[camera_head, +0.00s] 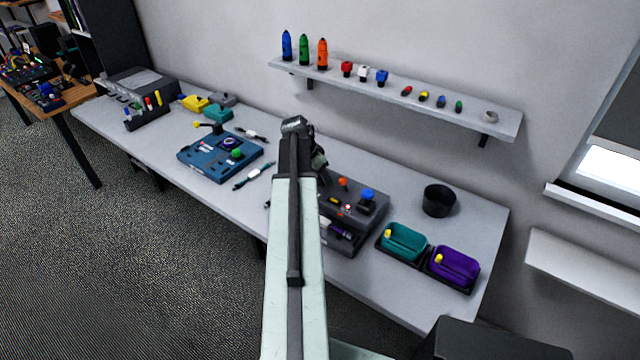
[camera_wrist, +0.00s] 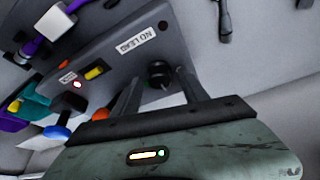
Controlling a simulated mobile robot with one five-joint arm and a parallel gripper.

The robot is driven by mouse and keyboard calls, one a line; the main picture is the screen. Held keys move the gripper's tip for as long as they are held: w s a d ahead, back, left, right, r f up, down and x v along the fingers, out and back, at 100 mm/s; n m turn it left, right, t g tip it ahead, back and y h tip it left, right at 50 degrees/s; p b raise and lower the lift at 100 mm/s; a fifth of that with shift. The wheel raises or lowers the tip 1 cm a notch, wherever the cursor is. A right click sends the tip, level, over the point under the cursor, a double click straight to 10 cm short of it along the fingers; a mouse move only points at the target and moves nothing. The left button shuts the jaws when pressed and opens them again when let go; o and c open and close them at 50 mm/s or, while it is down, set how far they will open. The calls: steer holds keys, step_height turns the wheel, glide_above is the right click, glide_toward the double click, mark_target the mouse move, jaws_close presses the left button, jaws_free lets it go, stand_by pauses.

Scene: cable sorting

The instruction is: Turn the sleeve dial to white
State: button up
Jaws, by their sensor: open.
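A dark grey machine (camera_head: 372,219) stands on the bench, and its panel (camera_wrist: 115,60) fills much of the wrist view. A round black knob (camera_wrist: 158,72) on this panel looks like the dial; its setting and any white mark cannot be made out. My gripper (camera_wrist: 158,84) is open, with one finger on each side of the black knob. I cannot tell whether the fingers touch it. In the head view my arm hides the knob and most of the gripper.
Teal (camera_head: 405,243) and purple (camera_head: 455,267) bins and a black cup (camera_head: 438,201) stand to the right. A blue device (camera_head: 212,156) is left.

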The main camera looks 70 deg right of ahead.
jaws_close()
steer(key=shift+a, duration=0.1)
steer(key=shift+n, duration=0.3)
steer(key=n, duration=0.2)
steer(key=n+t, duration=0.1)
steer(key=n, duration=0.1)
steer(key=n+t, duration=0.1)
steer(key=n, duration=0.1)
steer(key=shift+s+h, duration=0.3)
steer(key=n+t, duration=0.1)
steer(key=n, duration=0.1)
steer(key=n+t, duration=0.1)
steer(key=n, duration=0.2)
steer(key=shift+s+t, duration=0.1)
steer(key=shift+t, duration=0.2)
steer(key=shift+n, duration=0.3)
